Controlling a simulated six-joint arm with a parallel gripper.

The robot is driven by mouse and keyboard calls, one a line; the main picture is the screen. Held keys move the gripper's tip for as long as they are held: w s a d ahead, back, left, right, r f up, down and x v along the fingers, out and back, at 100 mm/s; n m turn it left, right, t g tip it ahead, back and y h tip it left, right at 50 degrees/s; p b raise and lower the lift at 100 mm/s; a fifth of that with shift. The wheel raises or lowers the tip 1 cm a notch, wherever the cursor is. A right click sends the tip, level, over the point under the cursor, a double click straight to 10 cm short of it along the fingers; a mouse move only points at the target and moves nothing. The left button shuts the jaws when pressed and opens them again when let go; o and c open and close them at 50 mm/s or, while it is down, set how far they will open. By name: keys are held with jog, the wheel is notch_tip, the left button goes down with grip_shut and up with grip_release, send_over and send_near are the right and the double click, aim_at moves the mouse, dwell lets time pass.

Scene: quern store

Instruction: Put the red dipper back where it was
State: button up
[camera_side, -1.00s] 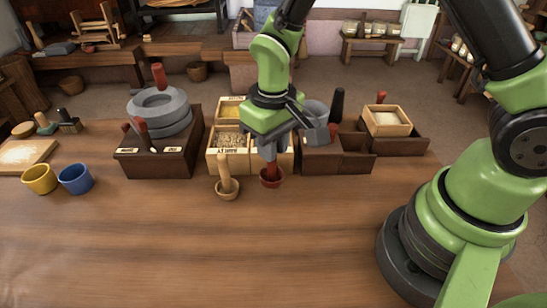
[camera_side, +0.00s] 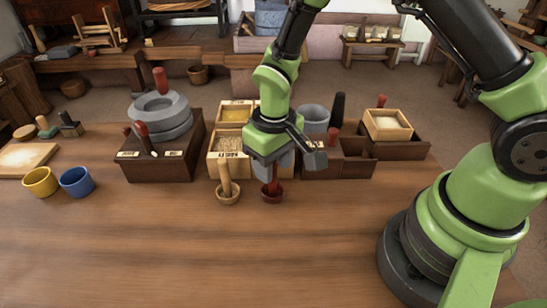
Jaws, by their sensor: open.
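The red dipper (camera_side: 272,194) stands upright on the table, in front of the row of boxes. Its small round cup is at the bottom and its handle rises toward my gripper (camera_side: 273,167). The jaws are open around or just above the top of the handle; contact cannot be told from this view. A wooden dipper (camera_side: 227,188) stands upright just left of the red one. Behind them is a light wooden box (camera_side: 215,170) with compartments holding grain and something yellow, partly hidden by my gripper.
A dark box (camera_side: 160,168) with a grey quern (camera_side: 160,115) stands left. A dark divided box (camera_side: 345,168) and a pale box (camera_side: 388,124) are right. Yellow (camera_side: 40,182) and blue (camera_side: 77,182) cups stand at left. The table front (camera_side: 200,255) is clear.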

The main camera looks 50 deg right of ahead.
notch_tip(320, 180, up, 12)
jog(key=s+d+r+m+t+y, duration=0.1)
jog(key=s+d+r+m+t, duration=0.1)
jog(key=s+r, duration=0.4)
jog(key=s+d+r+m+t+y, duration=0.1)
jog(key=s+d+r+m+t, duration=0.1)
jog(key=s+r+t, duration=0.3)
jog(key=s+r, duration=0.1)
jog(key=s, duration=0.3)
jog(key=shift+d+r, duration=0.2)
